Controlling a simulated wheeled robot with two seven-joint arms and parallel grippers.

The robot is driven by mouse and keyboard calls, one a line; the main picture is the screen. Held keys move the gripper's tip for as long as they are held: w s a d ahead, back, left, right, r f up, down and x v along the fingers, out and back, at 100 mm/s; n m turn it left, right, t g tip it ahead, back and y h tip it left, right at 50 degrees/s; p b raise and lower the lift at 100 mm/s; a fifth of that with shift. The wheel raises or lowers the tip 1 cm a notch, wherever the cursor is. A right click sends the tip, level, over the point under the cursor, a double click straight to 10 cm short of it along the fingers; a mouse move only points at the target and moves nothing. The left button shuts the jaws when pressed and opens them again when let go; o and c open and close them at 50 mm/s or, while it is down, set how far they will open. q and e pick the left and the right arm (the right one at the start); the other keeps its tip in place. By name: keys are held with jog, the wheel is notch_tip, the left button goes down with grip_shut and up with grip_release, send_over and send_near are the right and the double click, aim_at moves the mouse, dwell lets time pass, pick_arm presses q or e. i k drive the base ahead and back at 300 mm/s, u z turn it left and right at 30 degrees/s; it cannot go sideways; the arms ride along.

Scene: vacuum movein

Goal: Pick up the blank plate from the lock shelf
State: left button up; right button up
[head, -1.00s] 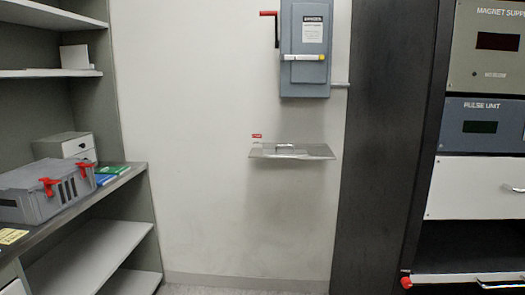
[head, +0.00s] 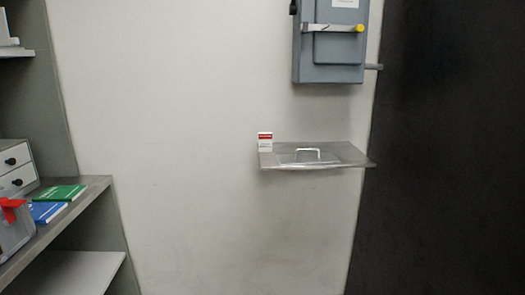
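The lock shelf (head: 350,154) is a thin grey metal shelf on the white wall, right of centre in the head view. The blank plate (head: 296,160) appears to be the flat metallic piece lying on it, with a raised light handle (head: 308,150) on top. A small red and white tag or lock (head: 265,141) stands at the shelf's back left corner. Neither of my grippers shows in the head view.
A grey electrical box (head: 330,50) with a yellow-tipped lever hangs above the shelf. A dark cabinet side (head: 440,150) rises at right.

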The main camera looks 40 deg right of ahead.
aim_at(318, 158)
jog(key=z, duration=0.35)
jog(key=i, duration=1.1)
jog(key=z, duration=0.85)
